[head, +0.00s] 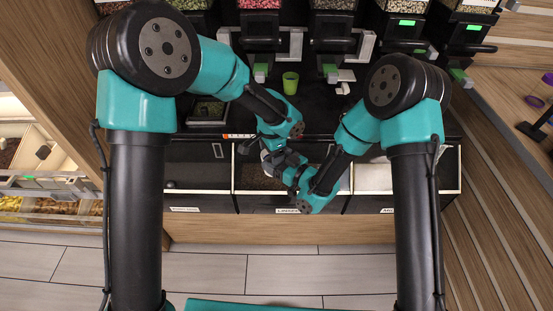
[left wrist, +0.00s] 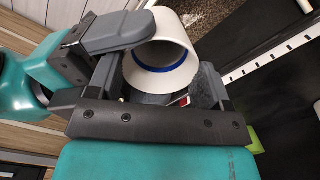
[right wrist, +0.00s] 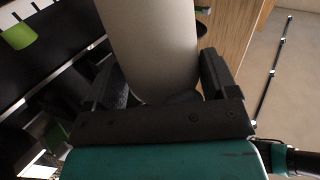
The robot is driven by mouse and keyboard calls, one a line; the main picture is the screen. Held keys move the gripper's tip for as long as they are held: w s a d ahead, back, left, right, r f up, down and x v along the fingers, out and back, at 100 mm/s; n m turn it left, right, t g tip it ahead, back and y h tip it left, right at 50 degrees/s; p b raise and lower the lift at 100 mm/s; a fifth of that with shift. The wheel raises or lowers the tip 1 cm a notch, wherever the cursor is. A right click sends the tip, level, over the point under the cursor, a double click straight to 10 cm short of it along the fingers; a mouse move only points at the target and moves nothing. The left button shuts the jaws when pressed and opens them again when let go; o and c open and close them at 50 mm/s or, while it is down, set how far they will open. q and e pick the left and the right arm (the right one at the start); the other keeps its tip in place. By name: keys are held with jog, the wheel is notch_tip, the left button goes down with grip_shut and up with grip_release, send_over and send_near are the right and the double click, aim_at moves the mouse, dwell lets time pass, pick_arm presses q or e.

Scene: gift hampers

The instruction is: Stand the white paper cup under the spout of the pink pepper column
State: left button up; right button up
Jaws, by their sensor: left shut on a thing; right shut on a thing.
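The white paper cup (left wrist: 178,80) is between the fingers of my left gripper (left wrist: 160,85), its open mouth and a blue band inside showing in the left wrist view. In the right wrist view the cup (right wrist: 150,40) is a pale smooth wall between the fingers of my right gripper (right wrist: 155,85). Both grippers are shut on it. In the head view they meet above the counter's front bins, and the arms hide most of the cup.
A small green cup (head: 290,82) stands on the dark counter right of that spout. A dark tray (head: 207,112) lies to the left. Open bins (head: 373,178) line the front edge.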

jog(key=shift+c, duration=0.7)
pick_arm(q)
jog(key=o, duration=1.1)
pick_arm(e)
jog(key=shift+c, duration=0.8)
pick_arm(q)
jog(key=shift+s, duration=0.1)
pick_arm(e)
jog(key=shift+c, duration=0.6)
pick_arm(q)
notch_tip(320, 180, up, 12)
jog(key=shift+r, duration=0.1)
